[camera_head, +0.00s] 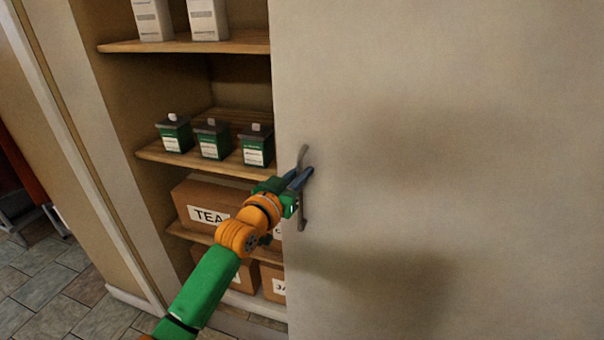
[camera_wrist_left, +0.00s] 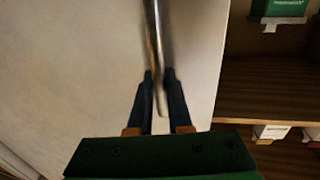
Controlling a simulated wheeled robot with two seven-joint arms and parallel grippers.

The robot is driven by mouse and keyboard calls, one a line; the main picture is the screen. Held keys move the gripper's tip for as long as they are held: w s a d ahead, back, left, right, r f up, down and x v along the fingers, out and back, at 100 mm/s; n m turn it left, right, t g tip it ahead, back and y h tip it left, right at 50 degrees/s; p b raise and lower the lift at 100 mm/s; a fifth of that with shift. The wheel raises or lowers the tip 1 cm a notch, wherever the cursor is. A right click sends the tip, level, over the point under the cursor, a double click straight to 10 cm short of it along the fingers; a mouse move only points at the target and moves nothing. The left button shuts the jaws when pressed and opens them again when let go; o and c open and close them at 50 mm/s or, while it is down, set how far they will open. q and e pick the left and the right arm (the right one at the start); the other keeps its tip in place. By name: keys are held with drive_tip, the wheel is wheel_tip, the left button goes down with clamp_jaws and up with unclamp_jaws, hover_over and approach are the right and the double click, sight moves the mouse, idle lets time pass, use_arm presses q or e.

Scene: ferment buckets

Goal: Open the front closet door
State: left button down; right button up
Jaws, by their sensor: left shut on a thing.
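The closet door (camera_head: 440,130) is a plain pale panel that fills the right of the head view; it also shows in the left wrist view (camera_wrist_left: 80,70). It stands to the right of an uncovered part of the closet. A metal handle (camera_head: 303,215) sits upright near its left edge, and it shows in the left wrist view (camera_wrist_left: 153,35). My left gripper (camera_head: 299,178) is shut on the handle, with a dark finger on either side of it (camera_wrist_left: 161,100). My right gripper is out of view.
Shelves (camera_head: 195,155) left of the door hold white cartons (camera_head: 208,20), green canisters (camera_head: 213,138) and cardboard boxes, one labelled TEA (camera_head: 185,200). A pale closet side frame (camera_head: 115,190) stands at the left. Tiled floor (camera_head: 45,280) is clear at lower left.

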use_arm(q)
drive_tip(key=shift+d+r, duration=0.1)
drive_tip(key=shift+r, duration=0.05)
drive_tip(key=c, duration=0.8)
unclamp_jaws()
drive_tip(key=shift+s, duration=0.1)
drive_tip(key=shift+c, duration=0.2)
drive_tip(key=v, duration=0.7)
drive_tip(key=shift+b, duration=0.4)
